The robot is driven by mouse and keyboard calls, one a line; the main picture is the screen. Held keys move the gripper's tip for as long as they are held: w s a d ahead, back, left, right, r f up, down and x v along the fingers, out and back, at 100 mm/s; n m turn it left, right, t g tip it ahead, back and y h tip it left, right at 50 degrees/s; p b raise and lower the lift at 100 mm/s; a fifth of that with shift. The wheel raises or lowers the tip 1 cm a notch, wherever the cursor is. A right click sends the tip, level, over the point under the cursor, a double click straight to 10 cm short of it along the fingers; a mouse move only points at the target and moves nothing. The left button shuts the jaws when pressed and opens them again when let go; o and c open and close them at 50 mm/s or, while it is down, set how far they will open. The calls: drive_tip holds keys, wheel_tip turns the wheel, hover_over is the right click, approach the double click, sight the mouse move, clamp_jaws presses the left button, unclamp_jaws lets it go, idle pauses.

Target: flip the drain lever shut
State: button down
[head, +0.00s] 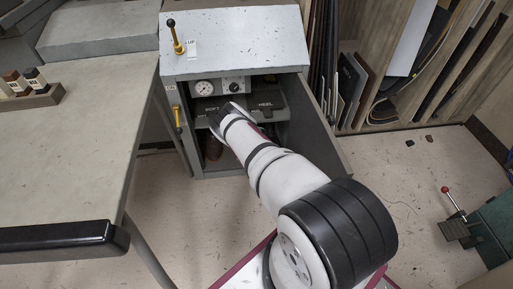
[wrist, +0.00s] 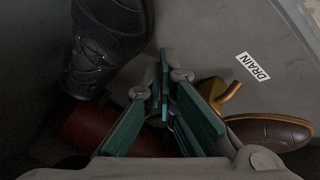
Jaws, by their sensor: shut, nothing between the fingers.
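The brass-coloured drain lever (wrist: 226,94) shows in the wrist view, just right of my fingers, with a white DRAIN label (wrist: 253,66) on the grey panel above it. Part of the lever is hidden behind my finger linkage. My gripper (wrist: 164,75) is shut and empty, its teal pads together left of the lever. I cannot tell whether a finger touches the lever. In the head view my arm reaches into the open grey cabinet (head: 235,52), and hides the lever there.
Around my fingers lie a black boot (wrist: 105,35), a brown shoe (wrist: 270,132) and a dark red cylinder (wrist: 88,128). The cabinet door (head: 318,120) stands open right of my arm. A workbench (head: 75,150) stands at left. Floor at right is mostly clear.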

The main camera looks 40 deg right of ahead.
drive_tip(key=shift+w+d+n+t+y, duration=0.25)
drive_tip(key=shift+n+t+y, duration=0.15)
drive_tip(key=shift+n, duration=0.4)
drive_tip(key=shift+w+r, duration=0.1)
drive_tip(key=shift+r, duration=0.1)
drive_tip(key=v, duration=1.1)
drive_tip(key=shift+s+r, duration=0.2)
drive_tip(key=shift+s, duration=0.2)
drive_tip(key=shift+a, duration=0.1)
